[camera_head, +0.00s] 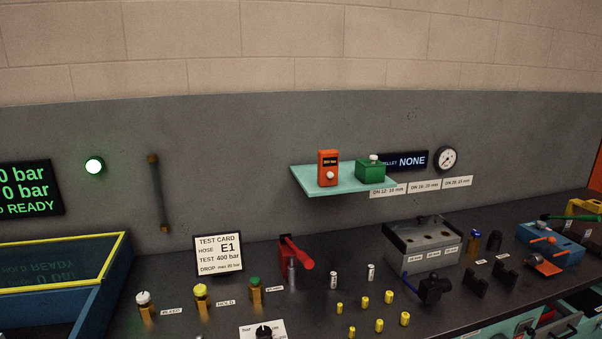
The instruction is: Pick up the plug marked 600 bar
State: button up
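Two small silver-white cylinders with dark marks stand upright on the dark bench, a left one (333,280) and a right one (371,272). A taller plain silver cylinder (292,273) stands below the red-handled tool. Several small yellow pieces (379,325) stand in front of them. The marks on all these pieces are too small to read, so I cannot tell which, if any, is the plug marked 600 bar. My gripper is not in view.
A grey block (422,240) and a black fitting (430,289) stand to the right. A red-handled tool (296,253) and test card (219,254) stand behind. Several capped brass valves (201,302) line the left. A teal shelf (343,183) hangs above. A blue, yellow-rimmed tank (117,268) is far left.

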aim_at(371, 268)
jog(key=i+l+z, duration=0.15)
jog(key=i, duration=0.35)
jog(key=i+l+z, duration=0.1)
jog(key=i+l, duration=0.2)
jog(key=i, duration=0.25)
